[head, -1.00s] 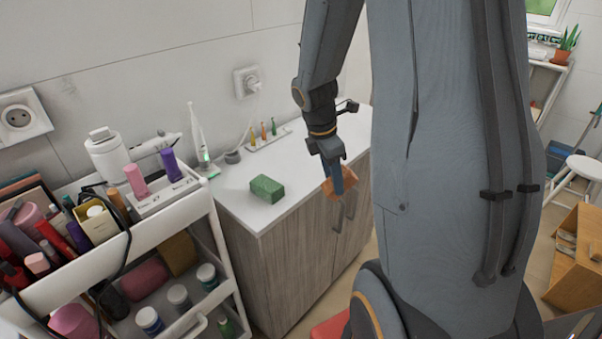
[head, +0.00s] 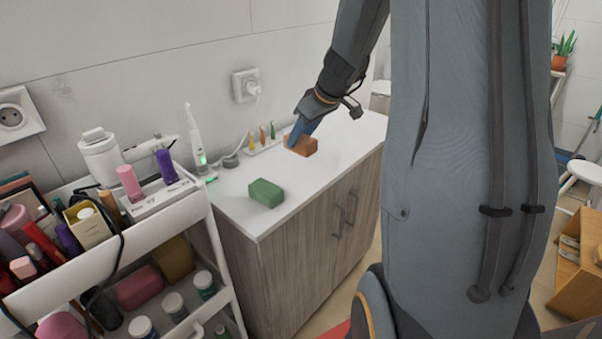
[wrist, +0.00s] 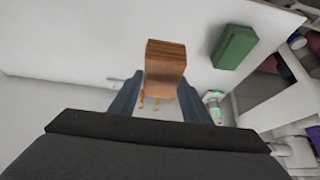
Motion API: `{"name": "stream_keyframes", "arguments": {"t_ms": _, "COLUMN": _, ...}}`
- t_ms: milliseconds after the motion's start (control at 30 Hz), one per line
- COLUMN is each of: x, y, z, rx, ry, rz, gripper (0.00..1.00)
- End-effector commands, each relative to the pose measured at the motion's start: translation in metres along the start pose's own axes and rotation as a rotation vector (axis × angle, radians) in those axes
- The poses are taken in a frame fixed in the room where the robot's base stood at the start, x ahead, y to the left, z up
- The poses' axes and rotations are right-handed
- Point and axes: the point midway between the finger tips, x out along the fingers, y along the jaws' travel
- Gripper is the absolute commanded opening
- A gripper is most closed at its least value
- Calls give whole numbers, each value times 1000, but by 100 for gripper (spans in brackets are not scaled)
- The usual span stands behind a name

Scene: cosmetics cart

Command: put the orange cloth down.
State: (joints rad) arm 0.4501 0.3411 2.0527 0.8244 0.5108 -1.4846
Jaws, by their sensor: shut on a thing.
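The orange cloth (head: 306,146) is a small folded block, brownish orange with layered edges. In the head view it is over the white cabinet top (head: 330,158), right of the green block. I cannot tell whether it touches the surface. My gripper (head: 296,140) comes down on it from above, its blue fingers tilted. In the wrist view the cloth (wrist: 165,64) sits between the fingertips of my gripper (wrist: 158,88), which is shut on it. Part of the cloth is hidden behind a finger in the head view.
A green block (head: 266,193) lies nearer the front left of the top. A rack of several small coloured bottles (head: 262,137) and an electric toothbrush (head: 197,140) stand along the wall. A loaded white cart (head: 165,205) is at left. The top's right part looks clear.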

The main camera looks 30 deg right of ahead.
Motion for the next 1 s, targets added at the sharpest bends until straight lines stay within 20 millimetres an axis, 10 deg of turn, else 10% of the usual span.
{"name": "stream_keyframes", "arguments": {"t_ms": 900, "x": 81, "y": 0, "z": 48, "rx": 1, "ry": -4, "rz": 0, "gripper": 25}}
{"name": "stream_keyframes", "arguments": {"t_ms": 1000, "x": 81, "y": -1, "z": 49, "rx": 1, "ry": -5, "rz": 0, "gripper": 57}}
